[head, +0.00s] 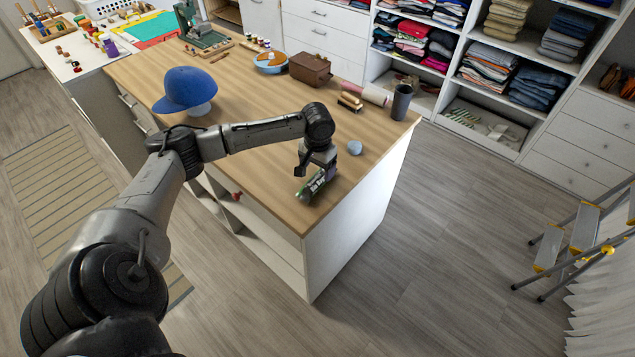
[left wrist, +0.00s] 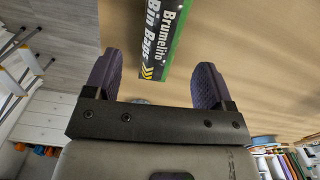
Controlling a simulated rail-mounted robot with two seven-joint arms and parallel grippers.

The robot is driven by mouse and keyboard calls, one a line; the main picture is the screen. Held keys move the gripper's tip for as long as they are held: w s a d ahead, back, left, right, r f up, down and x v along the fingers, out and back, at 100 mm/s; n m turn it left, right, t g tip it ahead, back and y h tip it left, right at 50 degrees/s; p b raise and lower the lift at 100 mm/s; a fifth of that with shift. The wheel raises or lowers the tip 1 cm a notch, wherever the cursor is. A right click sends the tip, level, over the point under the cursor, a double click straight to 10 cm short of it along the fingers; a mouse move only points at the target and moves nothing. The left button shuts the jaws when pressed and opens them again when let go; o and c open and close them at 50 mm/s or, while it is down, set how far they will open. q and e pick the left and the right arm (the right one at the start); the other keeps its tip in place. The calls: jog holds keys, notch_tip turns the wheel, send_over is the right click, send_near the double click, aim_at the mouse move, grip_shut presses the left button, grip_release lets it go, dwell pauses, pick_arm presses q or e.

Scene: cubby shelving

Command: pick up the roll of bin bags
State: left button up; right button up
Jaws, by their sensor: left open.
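The roll of bin bags (head: 312,186) lies on the wooden table top near its front corner, a dark roll with green edging. In the left wrist view its label (left wrist: 165,45), black with white "Bin Bags" lettering and green, shows ahead of the fingers. My left gripper (head: 313,172) is just above the roll in the head view and partly covers it. In the left wrist view my left gripper (left wrist: 157,82) is open, with one dark finger on each side of the roll's line. Nothing is held. My right gripper is not in view.
The wooden table (head: 235,120) bears a blue cap (head: 186,88), a brown box (head: 310,68), a dark cup (head: 401,102) and a small bluish round object (head: 355,147) near the gripper. A step ladder (head: 583,228) stands at the right on open floor.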

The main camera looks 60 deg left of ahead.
aim_at(318, 176)
pick_arm(q)
jog(key=shift+f+b, duration=0.65)
jog(key=shift+f, duration=2.5)
jog(key=shift+a, duration=0.1)
jog(key=shift+c, duration=0.2)
jog(key=shift+r, duration=0.1)
jog(key=c, duration=1)
